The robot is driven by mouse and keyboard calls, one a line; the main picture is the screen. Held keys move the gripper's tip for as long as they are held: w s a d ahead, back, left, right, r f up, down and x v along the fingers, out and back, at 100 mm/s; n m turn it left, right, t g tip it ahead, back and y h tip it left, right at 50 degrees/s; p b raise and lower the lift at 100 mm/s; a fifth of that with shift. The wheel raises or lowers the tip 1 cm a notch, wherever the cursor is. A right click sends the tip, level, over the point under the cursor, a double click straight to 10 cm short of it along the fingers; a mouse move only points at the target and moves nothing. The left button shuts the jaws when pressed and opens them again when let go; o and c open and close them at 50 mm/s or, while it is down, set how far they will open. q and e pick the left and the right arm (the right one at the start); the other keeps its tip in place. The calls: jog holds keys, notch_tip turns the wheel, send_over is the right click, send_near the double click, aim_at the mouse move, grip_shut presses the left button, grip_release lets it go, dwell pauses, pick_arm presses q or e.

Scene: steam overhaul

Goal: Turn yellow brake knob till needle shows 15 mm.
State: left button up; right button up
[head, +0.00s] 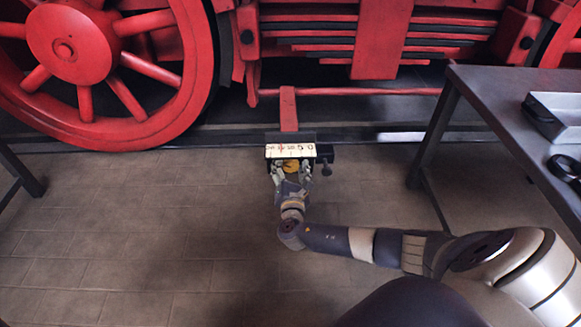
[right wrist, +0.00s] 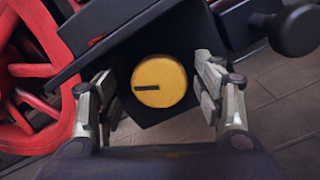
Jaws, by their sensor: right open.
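The yellow brake knob (right wrist: 159,82) is round with a dark slot pointing left in the right wrist view. It sits on a dark box (right wrist: 150,45), and in the head view its yellow edge (head: 291,165) shows below the scale. My right gripper (right wrist: 160,100) is open, one finger on each side of the knob with visible gaps. In the head view my right gripper (head: 291,178) reaches up to the box. The white scale plate (head: 290,151) carries marks and numbers that appear upside down, with a red mark near its middle. The needle reading is too small to tell. My left gripper is out of view.
A red locomotive wheel (head: 110,70) and red frame parts stand behind the box. A dark lever with a round end (right wrist: 297,28) sticks out at the box's right. A dark table (head: 500,115) with a grey tray (head: 556,117) stands at right. The tiled floor at left is clear.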

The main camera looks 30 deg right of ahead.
jog(key=shift+c, duration=0.2)
jog(key=c, duration=1)
jog(key=shift+c, duration=0.2)
jog(key=shift+m, duration=0.3)
jog(key=o, duration=1.1)
jog(key=shift+s+a, duration=0.1)
